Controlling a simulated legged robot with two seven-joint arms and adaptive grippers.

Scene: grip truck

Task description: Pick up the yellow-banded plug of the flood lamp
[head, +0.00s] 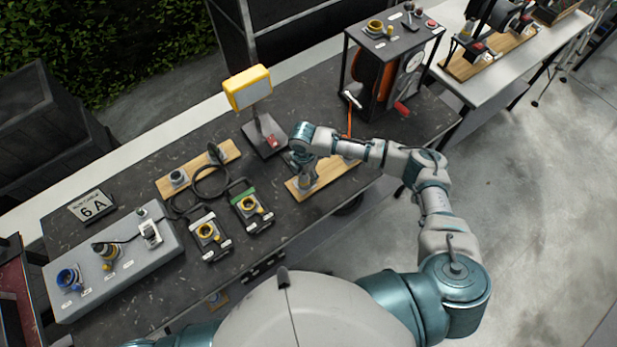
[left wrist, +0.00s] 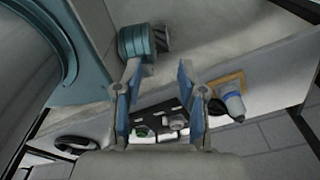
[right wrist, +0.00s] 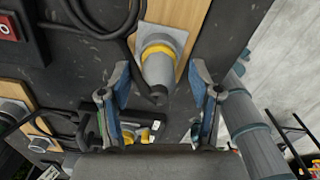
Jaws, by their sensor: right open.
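The grey plug with a yellow band (right wrist: 158,62) sits on a wooden board (right wrist: 178,14) in the right wrist view, its narrow end toward my gripper. My right gripper (right wrist: 160,78) is open, with one finger on each side of the plug's narrow end; contact cannot be told. In the head view my right gripper (head: 304,172) is over the left part of the wooden board (head: 335,180) and hides most of the plug. The flood lamp (head: 248,88) with a yellow frame stands behind it. My left gripper (left wrist: 159,75) is open and empty in the left wrist view.
A black cable (head: 212,182) loops beside two socket boxes (head: 208,236) (head: 250,207). A grey socket panel (head: 115,262) lies at left. A black-framed cable reel (head: 370,75) stands at the back right. The dark table (head: 310,105) is clear behind the right gripper.

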